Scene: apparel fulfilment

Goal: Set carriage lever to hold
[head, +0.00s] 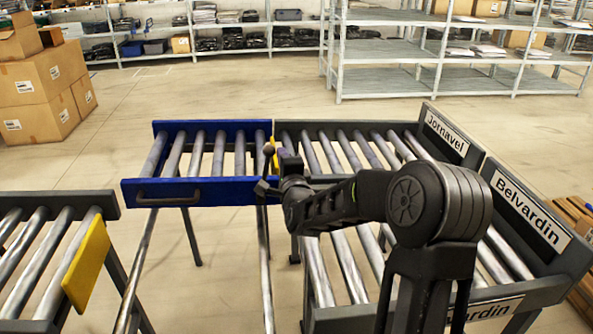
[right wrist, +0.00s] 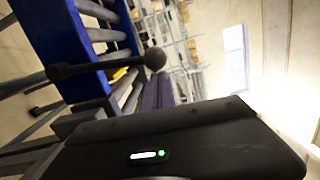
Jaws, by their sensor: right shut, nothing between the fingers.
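The carriage is a blue-framed roller section (head: 200,191) in the middle of the head view, with a dark handle along its near side. A dark lever with a round knob (head: 268,149) stands at the carriage's right end. In the right wrist view, the lever's dark shaft (right wrist: 95,67) runs sideways to its brownish knob in front of the blue frame (right wrist: 60,38). My right gripper (head: 284,166) is shut and empty, close beside the lever on its right; I cannot tell whether they touch. The arm hides part of the area there. My left gripper is not in view.
A grey roller conveyor (head: 335,285) with signs "Jornavel" (head: 446,134) and "Belvardin" (head: 529,211) lies to the right. Another roller conveyor (head: 108,198) with a yellow plate (head: 87,262) is at left. Cardboard boxes (head: 45,75) and shelves (head: 420,78) stand behind, with open floor between.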

